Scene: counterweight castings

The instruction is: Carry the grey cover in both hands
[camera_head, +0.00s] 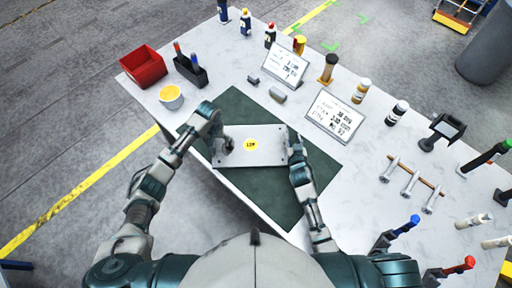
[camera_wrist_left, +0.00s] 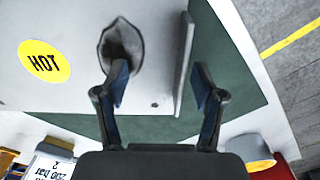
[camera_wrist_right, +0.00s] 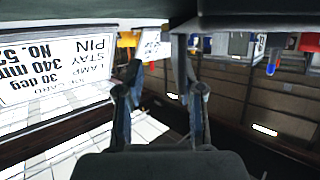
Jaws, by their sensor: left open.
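The grey cover (camera_head: 265,158) is a flat plate with a yellow HOT label (camera_wrist_left: 45,62), lying over the green mat (camera_head: 240,105). My left gripper (camera_head: 222,142) is at the cover's left end. In the left wrist view its fingers (camera_wrist_left: 160,90) are open, one over the plate beside a dark-centred raised loop (camera_wrist_left: 120,45), the other beyond the plate's edge. My right gripper (camera_head: 296,150) is at the cover's right end. In the right wrist view its fingers (camera_wrist_right: 160,70) stand apart with background showing between them. I cannot tell whether it touches the cover.
A red bin (camera_head: 143,66), a yellow-topped cup (camera_head: 171,97) and a dark holder (camera_head: 190,70) stand at the left. Two sign cards (camera_head: 334,117) and several bottles stand behind the mat. Bolts (camera_head: 411,183) and tools lie at the right. The mat's front right part is bare.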

